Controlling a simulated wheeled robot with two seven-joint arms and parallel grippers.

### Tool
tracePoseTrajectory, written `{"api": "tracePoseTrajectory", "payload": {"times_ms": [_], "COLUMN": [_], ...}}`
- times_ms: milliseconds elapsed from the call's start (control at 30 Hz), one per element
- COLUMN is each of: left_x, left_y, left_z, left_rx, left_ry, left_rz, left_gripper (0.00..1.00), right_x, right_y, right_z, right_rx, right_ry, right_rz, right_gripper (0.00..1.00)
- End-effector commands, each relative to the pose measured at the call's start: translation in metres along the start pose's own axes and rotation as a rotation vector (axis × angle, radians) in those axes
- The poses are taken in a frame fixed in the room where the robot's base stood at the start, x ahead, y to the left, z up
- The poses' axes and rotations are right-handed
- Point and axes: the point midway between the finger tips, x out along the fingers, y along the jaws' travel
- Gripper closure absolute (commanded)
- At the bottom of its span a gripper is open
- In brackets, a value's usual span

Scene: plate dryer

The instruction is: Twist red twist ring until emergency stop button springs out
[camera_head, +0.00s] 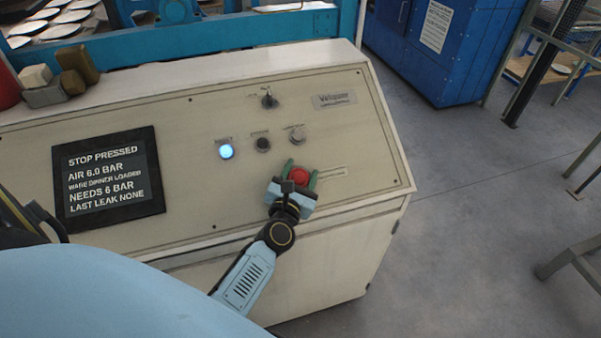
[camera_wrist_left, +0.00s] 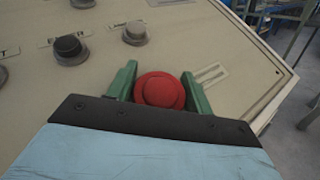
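The red emergency stop button with its red twist ring (camera_head: 299,175) is on the sloped cream panel, at the lower right. In the left wrist view the red ring and button (camera_wrist_left: 160,90) sit between the two green fingers. My left gripper (camera_head: 301,178) is at the button with one finger on each side. In the left wrist view my left gripper (camera_wrist_left: 160,88) shows a small gap beside the ring, so the fingers look open around it. The screen (camera_head: 108,180) reads STOP PRESSED. My right gripper is not in view.
A lit blue-white button (camera_head: 226,151), a black knob (camera_head: 262,143), a grey knob (camera_head: 297,134) and a key-like switch (camera_head: 269,98) are above the stop button. Open floor (camera_head: 470,200) is to the right.

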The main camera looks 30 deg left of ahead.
Motion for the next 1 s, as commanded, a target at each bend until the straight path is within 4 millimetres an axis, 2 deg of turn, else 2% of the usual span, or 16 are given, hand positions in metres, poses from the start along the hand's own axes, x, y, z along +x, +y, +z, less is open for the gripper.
{"api": "tracePoseTrajectory", "payload": {"times_ms": [33,167,200,567,1000], "left_x": [0.0,0.0,0.0,0.0,-0.001], "left_y": [0.0,0.0,0.0,0.0,-0.004], "left_z": [0.0,0.0,0.0,0.001,0.001], "left_rx": [0.0,0.0,0.0,0.038,0.177], "left_ry": [0.0,0.0,0.0,-0.002,-0.002], "left_rz": [0.0,0.0,0.0,-0.077,-0.373], "left_gripper": [0.56,0.73,0.74,0.74,0.74], "right_x": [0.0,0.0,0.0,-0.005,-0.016], "right_y": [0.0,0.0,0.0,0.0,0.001], "right_z": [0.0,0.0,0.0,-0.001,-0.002], "right_rx": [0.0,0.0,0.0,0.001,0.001], "right_ry": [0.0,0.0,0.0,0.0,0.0], "right_rz": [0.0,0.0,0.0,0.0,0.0], "right_gripper": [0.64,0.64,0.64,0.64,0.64]}}
